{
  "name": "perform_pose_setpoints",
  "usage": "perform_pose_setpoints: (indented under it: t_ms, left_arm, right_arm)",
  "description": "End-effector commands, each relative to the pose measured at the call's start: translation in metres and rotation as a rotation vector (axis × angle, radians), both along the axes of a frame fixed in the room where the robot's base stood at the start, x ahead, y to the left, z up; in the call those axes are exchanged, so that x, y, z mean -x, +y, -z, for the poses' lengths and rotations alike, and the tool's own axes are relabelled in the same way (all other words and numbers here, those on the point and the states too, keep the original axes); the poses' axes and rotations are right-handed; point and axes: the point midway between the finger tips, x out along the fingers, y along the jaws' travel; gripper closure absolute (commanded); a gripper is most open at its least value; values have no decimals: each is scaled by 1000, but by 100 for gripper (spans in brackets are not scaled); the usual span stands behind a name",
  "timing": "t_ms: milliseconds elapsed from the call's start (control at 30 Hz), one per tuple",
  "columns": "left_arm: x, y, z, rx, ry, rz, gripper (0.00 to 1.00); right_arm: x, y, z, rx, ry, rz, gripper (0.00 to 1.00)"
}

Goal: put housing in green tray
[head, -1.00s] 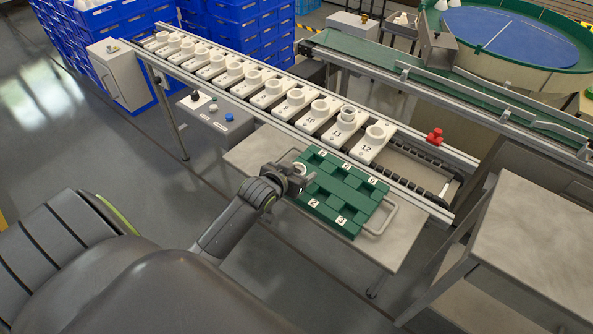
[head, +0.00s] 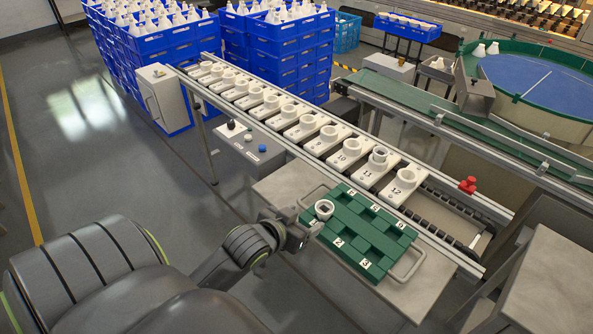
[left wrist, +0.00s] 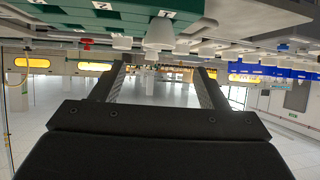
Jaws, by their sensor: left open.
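A white ring-shaped housing (head: 323,209) sits upright in the left corner compartment of the green tray (head: 372,272), whose other visible compartments look empty. In the left wrist view, which is upside down, a white housing (left wrist: 159,35) hangs from the green tray (left wrist: 200,24) at the top. My left gripper (head: 308,231) is open and empty, just in front of the housing and apart from it. Its two spread fingers (left wrist: 160,78) show in the left wrist view with nothing between them. More white housings stand on numbered plates (head: 403,186) along the line. My right gripper is out of view.
The tray lies on a grey table (head: 290,187) beside the rail of plates. A tray handle (head: 410,268) is at its right end. A red knob (head: 468,185) sits on the rail, and a control box (head: 250,148) stands left of the table. A grey bench (head: 545,285) is at right.

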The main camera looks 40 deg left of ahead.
Motion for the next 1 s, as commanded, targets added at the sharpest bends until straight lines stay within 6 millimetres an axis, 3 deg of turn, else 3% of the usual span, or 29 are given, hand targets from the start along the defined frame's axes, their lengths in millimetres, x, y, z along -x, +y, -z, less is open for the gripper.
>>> perform_pose_setpoints:
  t_ms: [333, 467, 633, 767, 867, 1000]
  left_arm:
    - [3, 1, 1, -1, 5, -2, 32]
    - [2, 8, 30, -5, 48, -18, 32]
    - [10, 27, 117, -14, 183, -60, 32]
    - [33, 37, 193, -24, 302, -85, 32]
    - [60, 41, 248, -30, 395, -96, 32]
    - [110, 40, 320, -36, 526, -101, 32]
  right_arm:
    - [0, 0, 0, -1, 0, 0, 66]
    - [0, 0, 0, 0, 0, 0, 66]
    - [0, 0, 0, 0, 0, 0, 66]
    - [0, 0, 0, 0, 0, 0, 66]
    - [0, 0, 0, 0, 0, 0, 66]
    - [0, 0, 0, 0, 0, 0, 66]
